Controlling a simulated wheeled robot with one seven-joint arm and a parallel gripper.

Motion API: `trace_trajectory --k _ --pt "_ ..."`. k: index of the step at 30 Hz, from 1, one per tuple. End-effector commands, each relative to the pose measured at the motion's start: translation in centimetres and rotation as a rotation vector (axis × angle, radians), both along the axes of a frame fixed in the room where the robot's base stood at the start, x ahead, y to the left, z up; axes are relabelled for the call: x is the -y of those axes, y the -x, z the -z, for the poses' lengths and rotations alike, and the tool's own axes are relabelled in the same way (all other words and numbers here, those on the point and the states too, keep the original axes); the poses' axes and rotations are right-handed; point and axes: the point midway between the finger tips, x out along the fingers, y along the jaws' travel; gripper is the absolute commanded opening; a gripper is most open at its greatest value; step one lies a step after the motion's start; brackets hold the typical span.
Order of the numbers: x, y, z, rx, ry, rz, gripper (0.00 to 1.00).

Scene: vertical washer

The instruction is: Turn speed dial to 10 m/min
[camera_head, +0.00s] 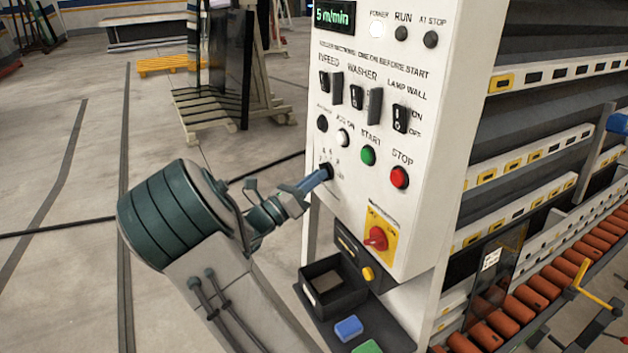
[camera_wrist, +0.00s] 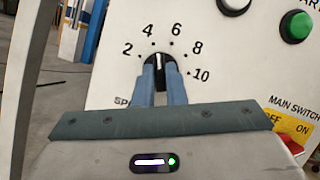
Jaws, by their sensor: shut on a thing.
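The speed dial (camera_wrist: 159,57) is a black knob with a white pointer line on the white control panel (camera_wrist: 215,60). In the wrist view the pointer stands upright, between the printed 4 and 6; the 10 mark (camera_wrist: 201,74) is at its lower right. My gripper (camera_wrist: 160,74) has its two blue fingers shut on the dial's sides. In the head view my gripper (camera_head: 322,177) reaches the panel from the left, and the fingers hide most of the dial. The green display (camera_head: 334,15) reads 5 m/min.
A green start button (camera_head: 368,155), a red stop button (camera_head: 400,177) and a red main switch (camera_head: 376,238) on yellow sit near the dial. A black open box (camera_head: 318,301) and a blue block (camera_head: 348,328) are on a shelf below.

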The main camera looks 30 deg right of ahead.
Motion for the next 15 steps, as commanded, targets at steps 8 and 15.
trace_trajectory --k 8,15 --pt "-0.02 -0.26 0.23 0.263 -0.009 0.0 0.0" --pt "-0.04 -0.45 0.26 0.492 -0.017 -0.001 0.0"
